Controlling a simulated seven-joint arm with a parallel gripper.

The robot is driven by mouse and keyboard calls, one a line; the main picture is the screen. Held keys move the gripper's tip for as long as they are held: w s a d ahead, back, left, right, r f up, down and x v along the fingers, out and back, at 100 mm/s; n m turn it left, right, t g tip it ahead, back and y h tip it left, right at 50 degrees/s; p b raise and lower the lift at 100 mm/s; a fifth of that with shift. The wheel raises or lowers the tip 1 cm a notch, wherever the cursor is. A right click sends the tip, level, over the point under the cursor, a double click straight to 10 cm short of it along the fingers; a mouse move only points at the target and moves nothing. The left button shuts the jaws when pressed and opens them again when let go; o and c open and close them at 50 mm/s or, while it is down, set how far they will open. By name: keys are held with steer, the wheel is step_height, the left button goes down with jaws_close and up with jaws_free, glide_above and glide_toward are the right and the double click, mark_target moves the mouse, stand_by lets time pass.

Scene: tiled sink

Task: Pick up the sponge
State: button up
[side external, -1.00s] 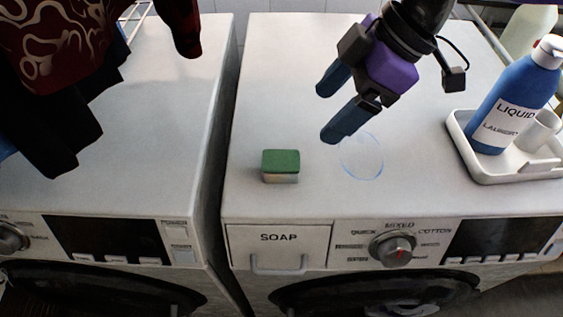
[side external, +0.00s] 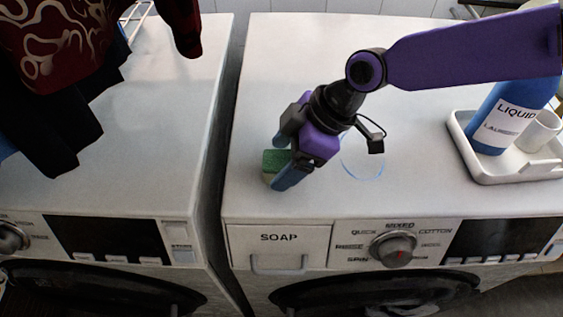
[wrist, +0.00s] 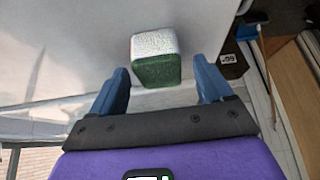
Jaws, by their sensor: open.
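The sponge (side external: 274,160), green on top with a pale lower layer, sits on the white top of the right washing machine, near its front left edge. In the side view my gripper (side external: 281,165) is down at the sponge and its blue fingers partly hide it. In the wrist view the sponge (wrist: 155,57) shows just ahead of the fingertips, between the lines of the two fingers. My gripper (wrist: 160,80) is open, with clear gaps on both sides of the sponge.
A white tray (side external: 502,176) with a blue liquid bottle (side external: 508,115) and a white cup (side external: 540,131) stands at the right. A gap separates the two machines left of the sponge. Dark clothing (side external: 50,125) hangs over the left machine. The top behind the sponge is clear.

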steer(key=shift+a+f, duration=0.3)
steer(key=shift+f, duration=0.2)
steer(key=c, duration=1)
steer(key=shift+r, duration=0.8)
steer(key=s+d+r, duration=0.2)
steer(key=d+r, duration=0.1)
steer(key=d, duration=0.1)
steer(key=s+d+r, duration=0.3)
steer(key=d+r, duration=0.1)
steer(key=s+d+r, duration=0.2)
steer(key=d+r, duration=0.2)
steer(key=shift+s+r, duration=0.2)
steer(key=shift+r, duration=0.05)
